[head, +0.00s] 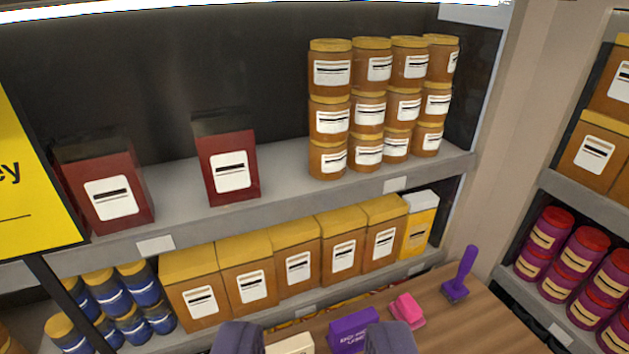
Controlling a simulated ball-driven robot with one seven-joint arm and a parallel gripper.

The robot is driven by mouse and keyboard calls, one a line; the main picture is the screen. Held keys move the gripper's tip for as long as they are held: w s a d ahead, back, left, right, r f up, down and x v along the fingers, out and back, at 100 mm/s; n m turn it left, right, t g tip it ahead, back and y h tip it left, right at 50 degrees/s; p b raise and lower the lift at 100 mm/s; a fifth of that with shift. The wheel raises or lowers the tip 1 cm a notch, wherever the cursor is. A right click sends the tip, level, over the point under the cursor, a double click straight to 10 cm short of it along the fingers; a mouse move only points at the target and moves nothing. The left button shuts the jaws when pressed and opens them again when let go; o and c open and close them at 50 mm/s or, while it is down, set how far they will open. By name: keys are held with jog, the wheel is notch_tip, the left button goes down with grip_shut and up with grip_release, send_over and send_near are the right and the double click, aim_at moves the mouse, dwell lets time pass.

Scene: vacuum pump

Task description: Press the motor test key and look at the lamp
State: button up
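No motor test key, lamp or vacuum pump can be made out in the head view. My gripper (314,338) shows at the bottom edge as two dark purple-grey fingers set wide apart. It is open, and I see nothing clasped between the fingers. A purple box (350,328) and a cream box (290,345) show between and beyond them, partly cut off or covered.
A wooden tabletop (480,325) holds a pink object (407,310) and a purple brush-like tool (460,275). Behind it, a grey shelf (280,200) carries jars (330,75), dark red bags (228,165) and brown boxes (245,285). A yellow sign (30,200) stands left.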

grip_shut()
dwell(1.4)
